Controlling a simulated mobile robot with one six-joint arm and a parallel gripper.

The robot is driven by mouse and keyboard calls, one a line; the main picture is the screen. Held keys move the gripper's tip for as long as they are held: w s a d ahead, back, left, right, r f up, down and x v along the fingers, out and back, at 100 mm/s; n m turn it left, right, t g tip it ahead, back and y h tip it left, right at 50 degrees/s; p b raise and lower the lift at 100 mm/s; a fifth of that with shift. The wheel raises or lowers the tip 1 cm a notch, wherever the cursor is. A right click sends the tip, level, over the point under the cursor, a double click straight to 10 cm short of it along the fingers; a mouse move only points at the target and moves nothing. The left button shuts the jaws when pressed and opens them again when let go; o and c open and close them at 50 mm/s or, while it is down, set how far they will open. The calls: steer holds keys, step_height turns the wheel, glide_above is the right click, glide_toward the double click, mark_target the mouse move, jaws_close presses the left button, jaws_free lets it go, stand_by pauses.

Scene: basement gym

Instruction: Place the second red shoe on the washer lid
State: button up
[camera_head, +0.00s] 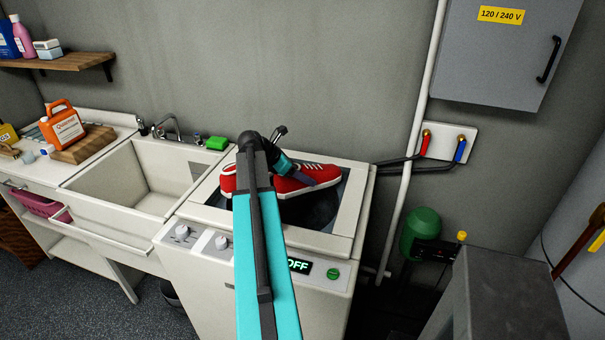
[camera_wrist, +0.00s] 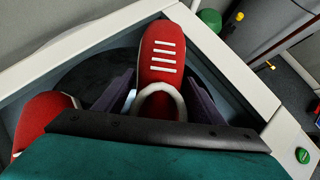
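Two red shoes with white soles are on the dark lid of the washer (camera_head: 348,205). One shoe (camera_head: 291,187) lies to the right of my arm in the head view. In the wrist view this shoe (camera_wrist: 162,58) points away, white laces up, between the two fingers of my gripper (camera_wrist: 160,82). The fingers sit close along both its sides; whether they press on it I cannot tell. The other shoe (camera_wrist: 45,118) is at the lower left of the wrist view, partly cut off. In the head view it (camera_head: 228,181) is partly hidden behind my arm.
A sink (camera_head: 125,190) stands left of the washer, with a green sponge (camera_head: 216,143) at its back edge. An orange jug (camera_head: 63,125) is farther left. Pipes and a grey wall box (camera_head: 505,50) are at the right. The washer's raised rim surrounds the lid.

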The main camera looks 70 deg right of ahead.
steer(key=shift+o, duration=1.3)
steer(key=shift+r, duration=0.15)
steer(key=shift+b+v, duration=1.4)
steer(key=shift+v, duration=4.55)
